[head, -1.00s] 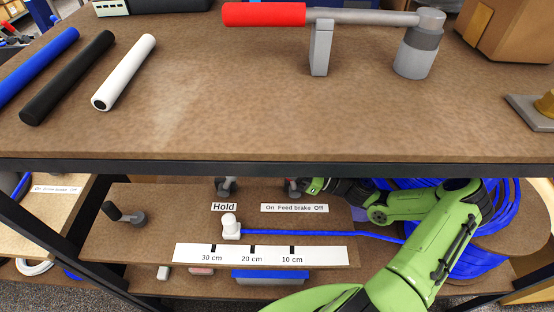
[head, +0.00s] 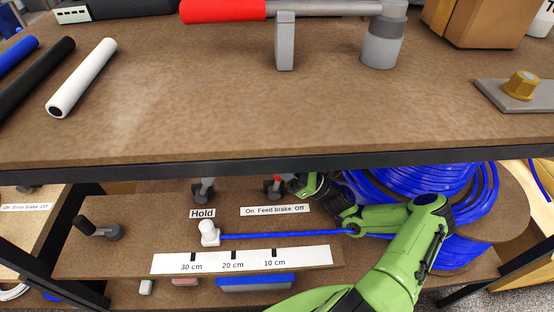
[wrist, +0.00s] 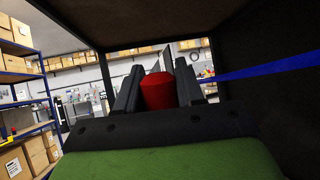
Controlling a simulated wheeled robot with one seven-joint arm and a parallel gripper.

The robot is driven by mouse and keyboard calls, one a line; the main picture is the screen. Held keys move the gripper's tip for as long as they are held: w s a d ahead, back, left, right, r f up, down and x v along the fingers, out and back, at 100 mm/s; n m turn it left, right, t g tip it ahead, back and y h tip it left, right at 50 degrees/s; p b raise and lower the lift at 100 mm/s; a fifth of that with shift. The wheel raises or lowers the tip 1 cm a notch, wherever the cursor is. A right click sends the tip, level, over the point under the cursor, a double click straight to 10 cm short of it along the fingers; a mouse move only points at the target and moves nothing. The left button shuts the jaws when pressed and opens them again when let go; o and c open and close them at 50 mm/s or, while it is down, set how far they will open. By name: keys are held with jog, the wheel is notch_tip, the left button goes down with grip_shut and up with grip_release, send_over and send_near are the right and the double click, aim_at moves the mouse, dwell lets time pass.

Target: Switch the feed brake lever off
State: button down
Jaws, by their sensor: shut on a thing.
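The feed brake lever (head: 278,182) has a red tip and a grey base, and stands behind the "On Feed brake Off" label (head: 275,210) on the lower shelf. My gripper (head: 293,184) is at the lever, reaching in from the right under the upper shelf. In the wrist view the lever's red grip (wrist: 158,91) sits between the two dark fingers of my gripper (wrist: 158,92), which are shut on it. In the head view the fingertips are partly hidden by the wrist, and the lever's exact tilt is hard to tell.
The upper shelf's front edge (head: 200,171) is just above my arm. A Hold lever (head: 204,190) stands to the left. Blue tubing (head: 290,235) runs from a white fitting (head: 210,233) to a reel (head: 400,195) at the right. A length scale (head: 240,260) lies in front.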

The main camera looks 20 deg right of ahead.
jog(key=c, duration=0.8)
grip_release()
jog(key=v, duration=0.7)
jog(key=shift+s+d+f+b, duration=0.1)
jog(key=shift+d+f+b, duration=0.1)
jog(key=shift+b, duration=0.2)
